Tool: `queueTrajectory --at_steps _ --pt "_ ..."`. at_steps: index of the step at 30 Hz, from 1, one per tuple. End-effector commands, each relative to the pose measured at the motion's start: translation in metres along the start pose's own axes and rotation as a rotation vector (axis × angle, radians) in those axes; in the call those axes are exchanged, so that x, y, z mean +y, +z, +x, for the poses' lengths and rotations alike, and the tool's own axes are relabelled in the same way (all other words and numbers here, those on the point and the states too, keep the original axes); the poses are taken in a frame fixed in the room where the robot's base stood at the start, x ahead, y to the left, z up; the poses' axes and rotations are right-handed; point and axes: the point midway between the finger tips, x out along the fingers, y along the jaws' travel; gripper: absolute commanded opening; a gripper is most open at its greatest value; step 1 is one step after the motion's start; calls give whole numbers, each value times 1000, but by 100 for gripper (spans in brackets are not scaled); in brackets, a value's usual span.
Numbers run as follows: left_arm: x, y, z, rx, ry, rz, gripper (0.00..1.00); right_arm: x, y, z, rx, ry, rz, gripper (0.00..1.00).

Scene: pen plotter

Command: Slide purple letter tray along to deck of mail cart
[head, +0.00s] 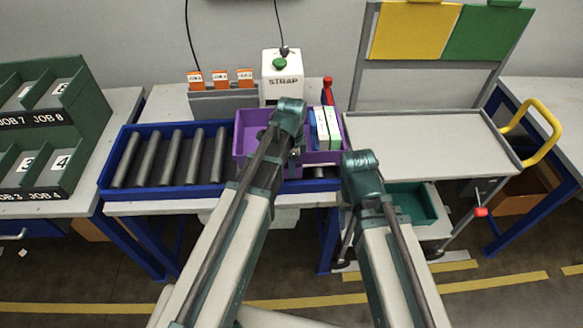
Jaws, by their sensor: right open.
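The purple letter tray (245,131) sits at the right end of the blue-framed roller conveyor (150,187). Green-and-white boxes stand in its right part, with something blue beside them. My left gripper (295,160) is at the tray's near side, in front of its middle; its fingers are mostly hidden by my wrist, so I cannot tell whether it grips the wall. My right gripper (350,180) is open near the tray's near right corner, by the cart's left edge, largely hidden by its own wrist. The mail cart's grey deck (430,140) is bare, just right of the conveyor.
A STRAP machine (281,75) with a green button and a rack of orange cards (220,80) stand behind the conveyor. A red handle (327,88) rises behind the tray. The cart has a yellow push handle (540,130) and a green lower bin (412,203). Green job pigeonholes (60,150) stand left.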

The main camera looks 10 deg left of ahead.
Motion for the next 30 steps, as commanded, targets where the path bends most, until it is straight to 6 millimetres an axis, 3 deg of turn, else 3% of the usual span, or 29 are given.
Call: queueTrajectory --at_steps 11,15,30 --pt "0 0 5 0 0 0 20 0 0 5 0 0 0 50" --pt "0 0 5 0 0 0 0 0 0 5 0 0 0 50" --pt "0 0 5 0 0 0 0 0 0 5 0 0 0 50"
